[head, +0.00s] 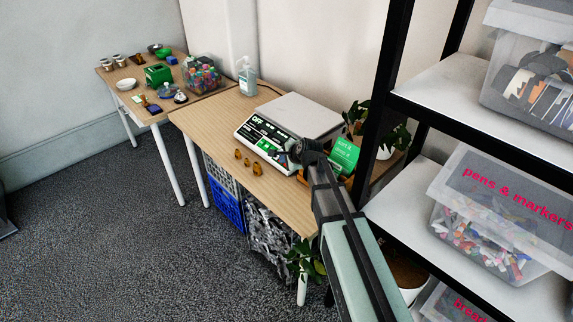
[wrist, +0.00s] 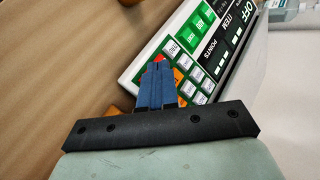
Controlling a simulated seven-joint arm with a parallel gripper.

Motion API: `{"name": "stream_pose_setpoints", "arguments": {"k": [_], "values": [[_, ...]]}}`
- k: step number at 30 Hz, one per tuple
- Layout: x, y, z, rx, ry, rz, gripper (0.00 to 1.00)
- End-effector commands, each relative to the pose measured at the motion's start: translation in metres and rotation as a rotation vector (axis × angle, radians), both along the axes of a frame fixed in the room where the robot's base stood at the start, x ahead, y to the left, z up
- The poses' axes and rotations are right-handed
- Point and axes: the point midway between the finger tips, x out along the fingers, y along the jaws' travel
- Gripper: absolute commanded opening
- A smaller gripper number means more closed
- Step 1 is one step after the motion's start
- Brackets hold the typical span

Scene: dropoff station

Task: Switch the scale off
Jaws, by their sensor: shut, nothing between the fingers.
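The scale (head: 302,116) stands on the wooden table, with a pale flat top and a sloped front panel. The dark part of the panel shows "OFF" in large white letters, also readable in the wrist view (wrist: 243,12). The wrist view shows its keypad (wrist: 190,72), with green, white, orange and red keys. My gripper (head: 294,153) is at the right end of the panel. Its blue fingers (wrist: 157,66) are shut with nothing between them. Their tips overlap a red key (wrist: 158,58) at the keypad edge; I cannot tell whether they touch it.
Small amber figures (head: 247,161) stand before the scale. A green sign (head: 344,154) in an orange tray and a potted plant stand to its right. A sanitizer bottle (head: 247,78) is behind. A black-framed shelf (head: 455,85) with bins is close on the right.

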Motion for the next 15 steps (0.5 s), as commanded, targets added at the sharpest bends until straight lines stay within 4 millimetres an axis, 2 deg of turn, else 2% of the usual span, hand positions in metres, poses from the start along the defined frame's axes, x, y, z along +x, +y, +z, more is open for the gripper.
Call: {"name": "stream_pose_setpoints", "arguments": {"k": [8, 15], "values": [[-0.001, 0.001, 0.004, 0.000, 0.000, 0.000, 0.00], [-0.006, 0.006, 0.020, 0.000, -0.002, 0.000, 0.00]]}}
